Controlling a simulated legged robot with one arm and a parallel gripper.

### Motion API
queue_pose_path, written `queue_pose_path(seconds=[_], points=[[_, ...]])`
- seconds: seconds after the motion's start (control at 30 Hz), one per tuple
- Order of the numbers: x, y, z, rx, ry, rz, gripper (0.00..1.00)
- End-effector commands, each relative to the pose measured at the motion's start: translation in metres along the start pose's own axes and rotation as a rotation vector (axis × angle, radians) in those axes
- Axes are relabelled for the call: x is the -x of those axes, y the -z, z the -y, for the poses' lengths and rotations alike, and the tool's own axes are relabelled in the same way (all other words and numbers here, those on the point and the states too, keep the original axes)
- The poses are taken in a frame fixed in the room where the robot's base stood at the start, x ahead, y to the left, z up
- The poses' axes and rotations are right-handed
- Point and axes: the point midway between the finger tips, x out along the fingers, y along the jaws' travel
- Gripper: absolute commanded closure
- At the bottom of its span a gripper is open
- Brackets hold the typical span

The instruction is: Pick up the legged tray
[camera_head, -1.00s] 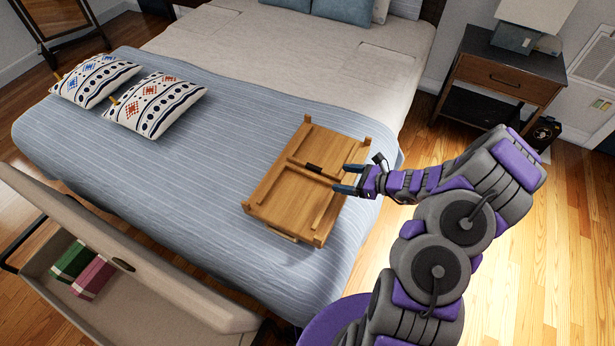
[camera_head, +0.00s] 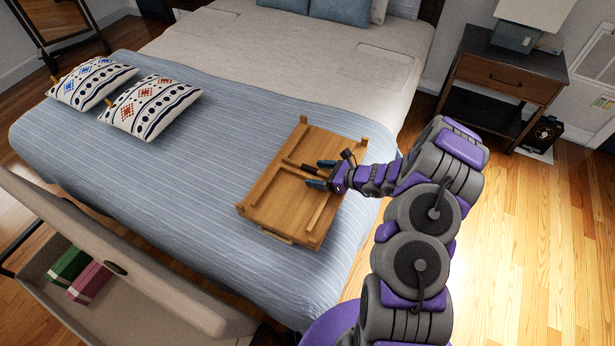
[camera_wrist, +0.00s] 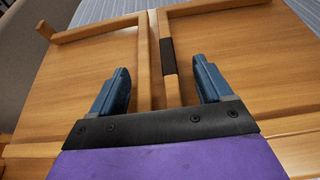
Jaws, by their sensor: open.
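The legged tray (camera_head: 277,203) is a light wooden board lying on the striped blue blanket near the right side of the bed. Its underside faces up, with its wooden leg frames folded flat. A dark piece (camera_wrist: 167,56) sits on one bar at the tray's middle. My gripper (camera_head: 316,173) reaches over the tray from the right. In the wrist view my gripper (camera_wrist: 160,90) is open, with two wooden bars running between its blue fingers. I see no clear contact between the fingers and the bars.
Two patterned pillows (camera_head: 150,106) lie on the left of the bed (camera_head: 215,150). An open storage bench (camera_head: 110,255) stands at the bed's foot. A nightstand (camera_head: 505,80) stands at the back right. The wooden floor (camera_head: 530,230) on the right is clear.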

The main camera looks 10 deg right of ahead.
Motion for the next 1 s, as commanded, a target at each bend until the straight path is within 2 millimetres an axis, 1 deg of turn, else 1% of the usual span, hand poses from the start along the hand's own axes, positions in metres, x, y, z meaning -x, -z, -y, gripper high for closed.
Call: queue_pose_path(seconds=[0.13, 0.17, 0.37, 0.9, 0.97, 1.0], points=[[-0.0023, -0.0012, -0.0022, 0.001, -0.001, -0.002, 0.21], [-0.0025, -0.0014, -0.0023, 0.001, -0.001, -0.002, 0.23], [-0.0051, -0.0024, -0.0049, 0.004, -0.002, -0.005, 0.42], [-0.0018, -0.0008, -0.0019, 0.0, -0.001, -0.002, 0.94], [-0.0021, -0.0008, -0.0021, 0.0, -0.001, -0.002, 1.0], [-0.0021, -0.0008, -0.0021, 0.0, -0.001, -0.002, 1.0]])
